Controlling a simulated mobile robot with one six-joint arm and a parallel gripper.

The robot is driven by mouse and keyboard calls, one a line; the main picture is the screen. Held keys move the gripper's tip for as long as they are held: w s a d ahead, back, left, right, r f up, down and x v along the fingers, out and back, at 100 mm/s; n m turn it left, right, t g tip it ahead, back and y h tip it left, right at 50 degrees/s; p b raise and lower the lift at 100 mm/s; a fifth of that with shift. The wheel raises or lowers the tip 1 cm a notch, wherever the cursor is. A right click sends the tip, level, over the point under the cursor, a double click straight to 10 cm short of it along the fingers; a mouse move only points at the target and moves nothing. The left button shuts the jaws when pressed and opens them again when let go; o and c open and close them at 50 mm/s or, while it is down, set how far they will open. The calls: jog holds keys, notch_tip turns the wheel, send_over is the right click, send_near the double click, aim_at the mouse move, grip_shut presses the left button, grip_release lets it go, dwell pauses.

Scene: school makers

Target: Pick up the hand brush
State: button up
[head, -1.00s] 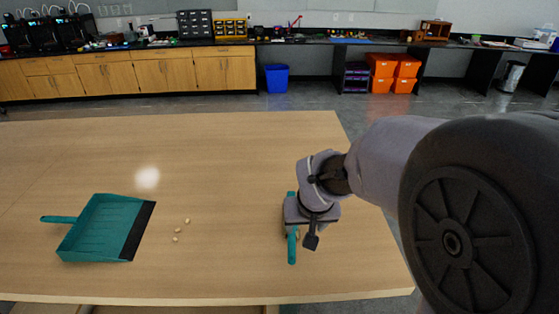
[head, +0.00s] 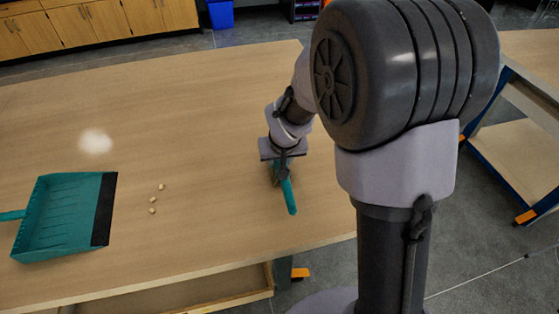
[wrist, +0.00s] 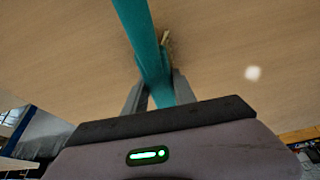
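The teal hand brush (head: 287,192) is at the right part of the wooden table, with its handle end pointing toward the table's front right. My gripper (head: 278,168) is over the brush from above. In the wrist view the teal handle (wrist: 145,40) runs between the two grey fingers (wrist: 158,88), which lie close against both its sides, so the gripper looks shut on it. A bit of tan bristle (wrist: 166,38) shows beside the handle; the rest is hidden. I cannot tell whether the brush is clear of the table.
A teal dustpan (head: 62,210) with a dark front lip lies on the table (head: 190,120) at the left. Several small pale bits (head: 155,198) lie between it and the brush. A second, blue-framed table (head: 510,165) stands at the right.

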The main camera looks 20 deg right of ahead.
grip_shut()
jog(key=shift+w, duration=0.1)
jog(key=shift+r, duration=0.15)
